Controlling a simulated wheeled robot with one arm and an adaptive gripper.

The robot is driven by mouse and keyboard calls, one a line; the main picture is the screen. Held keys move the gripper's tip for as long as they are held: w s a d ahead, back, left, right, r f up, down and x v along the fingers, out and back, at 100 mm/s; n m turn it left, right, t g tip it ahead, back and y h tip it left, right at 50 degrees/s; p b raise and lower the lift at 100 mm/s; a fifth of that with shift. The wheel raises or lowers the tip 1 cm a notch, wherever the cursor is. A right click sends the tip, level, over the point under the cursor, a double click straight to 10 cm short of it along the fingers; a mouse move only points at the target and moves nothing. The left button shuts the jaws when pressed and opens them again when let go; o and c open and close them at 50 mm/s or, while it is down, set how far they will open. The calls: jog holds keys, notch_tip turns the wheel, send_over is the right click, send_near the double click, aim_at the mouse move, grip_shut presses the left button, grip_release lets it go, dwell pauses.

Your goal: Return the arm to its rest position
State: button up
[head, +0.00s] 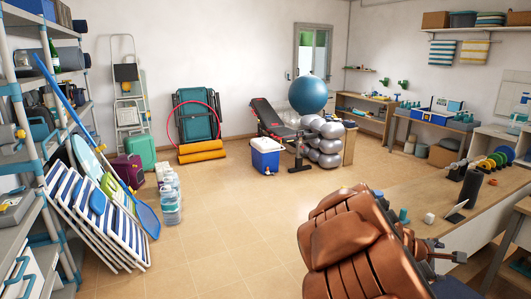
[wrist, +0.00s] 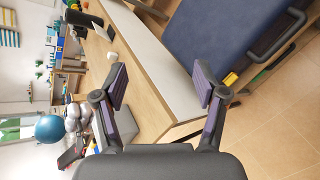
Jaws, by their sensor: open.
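My gripper (wrist: 160,84) shows in the wrist view with its two purple-padded fingers spread wide apart. Nothing is between the fingers. Behind them is the end of a long wooden-topped table (wrist: 140,65) with a pale side; the fingers do not appear to grip it. In the head view, a dark jointed part shows at the lower right beside the table; I cannot clearly tell whether it is my gripper.
Brown padded leather furniture (head: 345,245) fills the lower middle of the head view. The table (head: 485,205) runs along the right. A shelf rack (head: 25,150) and leaning striped loungers (head: 95,220) stand left. A blue padded surface (wrist: 235,35) is near my gripper. Tiled floor (head: 220,225) is open in the middle.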

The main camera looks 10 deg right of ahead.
jog(key=s+a+m+g+y, duration=0.3)
jog(key=s+a+m+y, duration=0.4)
jog(key=s+a, duration=1.2)
jog(key=a+m, duration=0.2)
jog(key=a, duration=0.2)
jog(key=shift+a+m, duration=0.15)
jog(key=shift+m, duration=0.15)
jog(key=s+a+y, duration=0.1)
jog(key=s+a, duration=0.1)
jog(key=a, duration=0.2)
jog(key=s+a+y, duration=0.2)
jog(key=s+a, duration=0.1)
jog(key=a, duration=0.1)
jog(key=s+a+g+y, duration=0.1)
jog(key=s+a, duration=0.1)
jog(key=a, duration=0.2)
jog(key=shift+s+a+f+y, duration=0.2)
jog(key=shift+s+a+y, duration=0.1)
jog(key=shift+s+a, duration=0.1)
